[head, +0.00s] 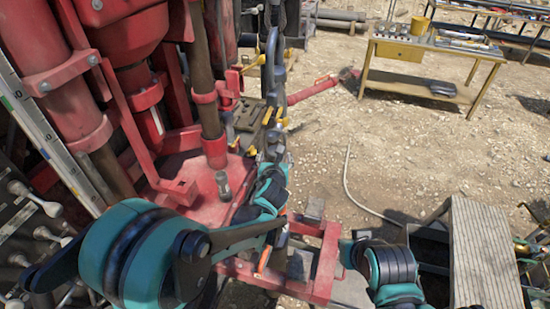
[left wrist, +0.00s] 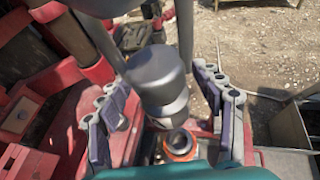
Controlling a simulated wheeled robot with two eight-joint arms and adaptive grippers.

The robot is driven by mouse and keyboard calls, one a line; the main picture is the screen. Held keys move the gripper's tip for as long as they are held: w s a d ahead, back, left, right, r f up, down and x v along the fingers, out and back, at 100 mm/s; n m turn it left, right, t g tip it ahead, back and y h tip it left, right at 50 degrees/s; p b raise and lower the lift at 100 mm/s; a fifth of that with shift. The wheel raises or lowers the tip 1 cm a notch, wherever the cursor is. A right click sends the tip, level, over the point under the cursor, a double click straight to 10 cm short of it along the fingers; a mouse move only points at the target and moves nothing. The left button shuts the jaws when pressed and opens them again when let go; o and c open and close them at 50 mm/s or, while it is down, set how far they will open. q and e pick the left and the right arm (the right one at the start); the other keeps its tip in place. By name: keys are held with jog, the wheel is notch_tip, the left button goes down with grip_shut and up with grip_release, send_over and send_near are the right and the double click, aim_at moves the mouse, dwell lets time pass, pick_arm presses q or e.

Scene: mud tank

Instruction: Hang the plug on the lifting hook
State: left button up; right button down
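In the left wrist view a grey metal cylinder (left wrist: 156,78), which looks like the plug, stands between the fingers of my left gripper (left wrist: 163,112). It has a wide cap and a narrower neck. The two fingers are spread, one on each side, with a gap beside the cap. An orange-rimmed ring (left wrist: 181,143) lies below the neck. In the head view my left arm reaches forward to a dark blue curved piece (head: 271,62), possibly the lifting hook; parts overlap there and the plug cannot be made out. My right gripper is out of view.
Red rig machinery (head: 125,60) and pipes crowd the left. A red platform (head: 190,195) holds a small grey upright fitting (head: 222,185). A yellow workbench (head: 430,55) stands at the back right. Open gravel lies between.

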pick_arm(q)
jog(key=shift+s, duration=0.1)
jog(key=d+v, duration=0.1)
jog(key=v, duration=1.1)
jog(key=s+a+f+n+g+y+b, duration=0.1)
jog(key=s+a+f+n+g+b, duration=0.1)
jog(key=s+a+f+n+b, duration=0.45)
jog(key=s+a+f+n+g+y+b, duration=0.1)
jog(key=a+f+n+b, duration=0.35)
jog(key=a+n, duration=0.5)
jog(key=s+a+f+n+g+h+b, duration=0.1)
jog(key=s+a+f+n+g+b, duration=0.2)
jog(key=n, duration=1.7)
jog(key=s+f+b, duration=0.4)
jog(key=s+f, duration=0.4)
jog(key=s, duration=0.1)
jog(key=shift+s+f+n+g+b, duration=0.3)
jog(key=shift+b, duration=0.05)
